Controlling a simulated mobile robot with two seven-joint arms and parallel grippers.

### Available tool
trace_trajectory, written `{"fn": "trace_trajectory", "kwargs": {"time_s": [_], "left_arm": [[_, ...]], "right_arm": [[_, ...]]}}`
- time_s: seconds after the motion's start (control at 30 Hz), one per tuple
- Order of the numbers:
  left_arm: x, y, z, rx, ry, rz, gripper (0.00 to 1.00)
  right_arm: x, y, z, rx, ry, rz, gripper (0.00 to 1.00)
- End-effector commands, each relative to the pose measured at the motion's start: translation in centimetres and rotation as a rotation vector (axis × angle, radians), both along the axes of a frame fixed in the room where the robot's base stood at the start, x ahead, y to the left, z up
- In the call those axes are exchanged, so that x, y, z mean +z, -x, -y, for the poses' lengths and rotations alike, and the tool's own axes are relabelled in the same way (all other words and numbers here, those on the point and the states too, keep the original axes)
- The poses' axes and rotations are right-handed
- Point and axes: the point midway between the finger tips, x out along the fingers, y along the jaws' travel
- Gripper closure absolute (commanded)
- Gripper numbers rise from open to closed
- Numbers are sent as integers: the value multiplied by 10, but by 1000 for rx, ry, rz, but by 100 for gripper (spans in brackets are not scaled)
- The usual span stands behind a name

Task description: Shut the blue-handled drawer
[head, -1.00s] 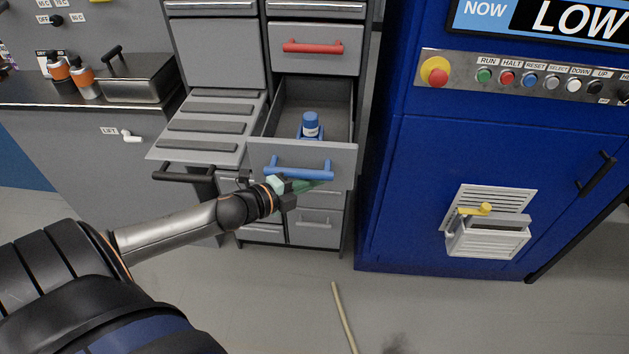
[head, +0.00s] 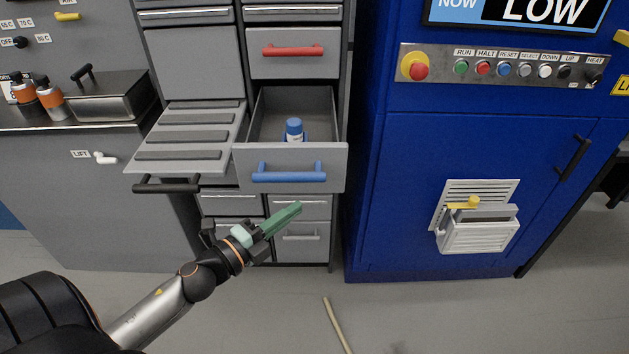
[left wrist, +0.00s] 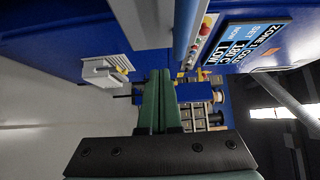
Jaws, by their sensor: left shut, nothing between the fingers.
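The blue-handled drawer (head: 240,155) is pulled open in the head view, in the grey cabinet below the red-handled drawer. Its blue handle (head: 288,178) runs across the front. A small blue-capped bottle (head: 294,131) stands inside it. My left gripper (head: 298,207), with green fingers, is shut and empty. In the head view it shows just below the drawer's front and handle, apart from the handle as far as I can see. In the left wrist view the green fingers (left wrist: 160,75) are together, pointing past the blue machine. My right gripper is not in view.
The red-handled drawer (head: 292,50) above is shut. A grey slatted shelf with a black handle (head: 166,187) sticks out at the left. The blue machine (head: 400,190) stands close at the right. A pale rod (head: 337,325) lies on the floor, which is otherwise mostly clear.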

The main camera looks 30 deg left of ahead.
Motion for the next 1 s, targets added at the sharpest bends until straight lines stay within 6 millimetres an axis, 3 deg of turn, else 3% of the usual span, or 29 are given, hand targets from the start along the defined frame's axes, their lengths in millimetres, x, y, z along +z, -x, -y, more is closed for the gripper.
{"fn": "trace_trajectory", "kwargs": {"time_s": [0.47, 0.6, 1.0], "left_arm": [[1, -73, 17, 1, 0, 0, 100], [0, -91, 7, 2, -1, -1, 100], [-2, -107, -4, 2, 0, -3, 100]], "right_arm": [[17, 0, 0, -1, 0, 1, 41], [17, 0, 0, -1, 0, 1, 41], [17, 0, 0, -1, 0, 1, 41]]}}
